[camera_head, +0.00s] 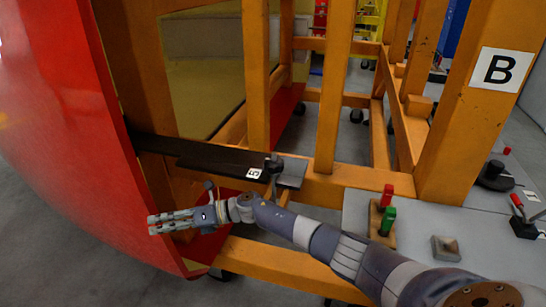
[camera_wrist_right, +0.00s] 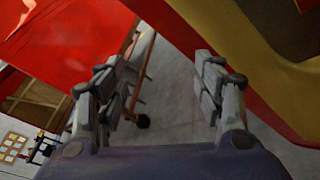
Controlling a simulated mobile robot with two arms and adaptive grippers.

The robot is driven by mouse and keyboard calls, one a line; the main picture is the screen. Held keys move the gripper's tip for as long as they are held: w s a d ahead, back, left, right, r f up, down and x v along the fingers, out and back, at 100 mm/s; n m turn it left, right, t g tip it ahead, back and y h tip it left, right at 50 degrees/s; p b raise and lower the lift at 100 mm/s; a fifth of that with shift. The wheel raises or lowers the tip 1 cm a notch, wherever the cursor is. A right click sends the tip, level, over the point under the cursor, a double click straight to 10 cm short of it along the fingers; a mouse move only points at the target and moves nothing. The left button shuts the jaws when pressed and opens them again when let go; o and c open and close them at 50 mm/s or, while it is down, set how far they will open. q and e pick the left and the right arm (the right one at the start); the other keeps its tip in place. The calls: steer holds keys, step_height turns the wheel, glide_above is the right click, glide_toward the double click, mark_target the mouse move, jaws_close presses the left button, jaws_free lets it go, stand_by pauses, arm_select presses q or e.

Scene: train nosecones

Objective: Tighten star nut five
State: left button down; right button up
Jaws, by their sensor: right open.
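The star nut (camera_head: 273,165) is a dark knob on a clamp beside a small white label with a 5 (camera_head: 254,173), on the orange frame's beam. My right gripper (camera_head: 150,223) is left of and below the nut, apart from it, with its fingers pointing left toward the red nosecone. In the right wrist view the right gripper (camera_wrist_right: 160,75) has its fingers spread with nothing between them. The nut cannot be made out in that view. My left gripper is not in view.
The curved red nosecone (camera_head: 75,120) fills the left side. Orange frame posts (camera_head: 335,90) stand around the nut, and one bears a B sign (camera_head: 498,69). A grey table (camera_head: 410,230) at right holds red and green handles (camera_head: 388,210). Grey floor shows at lower left.

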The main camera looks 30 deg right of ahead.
step_height(320, 180, up, 6)
steer(key=s+n+g, duration=0.1)
steer(key=n+g, duration=0.3)
steer(key=n, duration=0.4)
steer(key=n+g+h, duration=0.3)
steer(key=n+h, duration=0.8)
steer(key=h, duration=0.3)
glide_toward(274, 160)
steer(key=shift+w+r+p, duration=0.25)
steer(key=shift+w+p, duration=0.15)
steer(key=shift+d+f, duration=0.15)
steer(key=shift+f, duration=0.2)
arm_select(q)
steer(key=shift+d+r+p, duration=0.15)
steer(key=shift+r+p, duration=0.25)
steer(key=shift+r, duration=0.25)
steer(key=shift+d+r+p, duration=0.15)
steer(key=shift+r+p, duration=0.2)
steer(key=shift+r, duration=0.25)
arm_select(e)
step_height(274, 160, down, 10)
steer(key=shift+r, duration=0.1)
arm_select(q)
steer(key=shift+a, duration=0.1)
arm_select(e)
steer(key=c, duration=1)
